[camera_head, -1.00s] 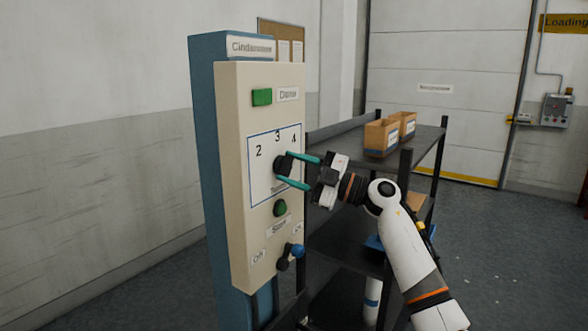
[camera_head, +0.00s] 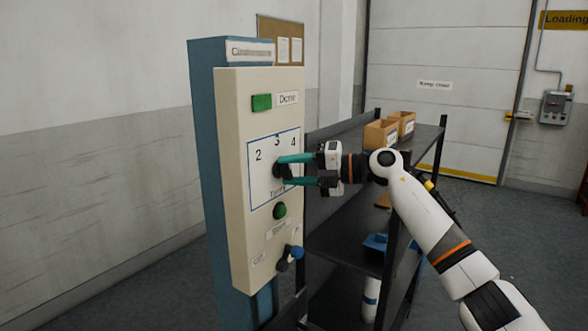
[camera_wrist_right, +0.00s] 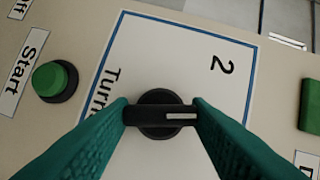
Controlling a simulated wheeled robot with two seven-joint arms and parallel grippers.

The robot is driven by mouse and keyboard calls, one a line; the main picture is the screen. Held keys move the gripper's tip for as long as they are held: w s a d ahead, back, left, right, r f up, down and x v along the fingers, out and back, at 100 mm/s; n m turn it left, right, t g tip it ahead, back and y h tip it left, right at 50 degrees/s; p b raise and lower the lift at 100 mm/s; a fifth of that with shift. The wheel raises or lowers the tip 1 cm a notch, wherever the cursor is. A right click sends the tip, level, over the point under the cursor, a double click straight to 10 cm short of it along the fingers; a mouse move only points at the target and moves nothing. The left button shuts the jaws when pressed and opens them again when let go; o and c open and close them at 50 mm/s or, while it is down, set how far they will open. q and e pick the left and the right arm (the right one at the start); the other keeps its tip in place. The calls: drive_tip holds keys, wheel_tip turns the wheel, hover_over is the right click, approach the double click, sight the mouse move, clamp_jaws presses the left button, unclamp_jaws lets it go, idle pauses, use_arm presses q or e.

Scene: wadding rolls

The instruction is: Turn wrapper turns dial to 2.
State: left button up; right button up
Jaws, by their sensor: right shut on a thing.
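The turns dial (camera_head: 277,170) is a black knob on the white blue-edged scale of the cream panel (camera_head: 238,215), with 2, 3 and 4 above it. My right gripper (camera_head: 284,172) reaches it from the right, its teal fingers shut on the knob. In the right wrist view the dial (camera_wrist_right: 160,115) has a finger at each end of its bar. Its white mark points right, toward the panel's top, not at the printed 2 (camera_wrist_right: 222,55), which lies up and right of it. The 3 and 4 are not visible there. My left gripper is not in view.
A green Start button (camera_head: 280,211) sits below the dial, with a blue-tipped lever (camera_head: 296,252) lower down. A dark shelf (camera_head: 350,215) with cardboard bins (camera_head: 381,134) stands close behind my right arm.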

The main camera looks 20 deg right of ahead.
drive_tip(key=shift+n+h, duration=1.5)
drive_tip(key=shift+n, duration=1)
drive_tip(key=o, duration=1)
drive_tip(key=shift+r, duration=0.1)
drive_tip(key=shift+b+v, duration=1.8)
drive_tip(key=shift+v, duration=4.2)
